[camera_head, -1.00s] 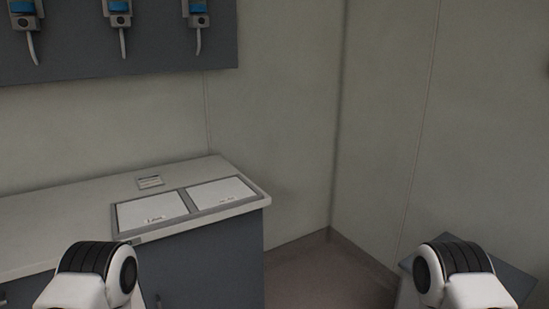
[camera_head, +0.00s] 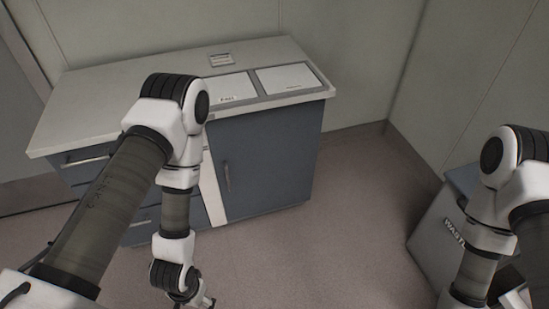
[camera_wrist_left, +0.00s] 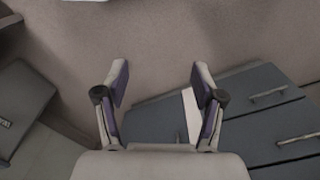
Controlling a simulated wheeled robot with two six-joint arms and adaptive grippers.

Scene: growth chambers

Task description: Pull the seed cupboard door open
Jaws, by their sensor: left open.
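The seed cupboard door (camera_head: 262,160) is a blue-grey panel at the right end of the bench unit, and it looks closed. Its upright bar handle (camera_head: 227,177) is near the door's left edge, beside a white strip. My left arm hangs in front of the drawers, with the left gripper at the bottom of the head view, partly cut off. In the left wrist view the left gripper (camera_wrist_left: 160,85) is open and empty, apart from the unit; a dark panel, apparently the door (camera_wrist_left: 150,122), lies behind its fingers. My right arm shows, but its gripper is out of frame.
Drawers (camera_head: 85,165) with bar handles are left of the door, partly behind my left arm. The worktop (camera_head: 135,70) carries two white panels (camera_head: 290,77). A grey waste bin (camera_head: 435,235) stands at the right. The floor before the door is clear.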

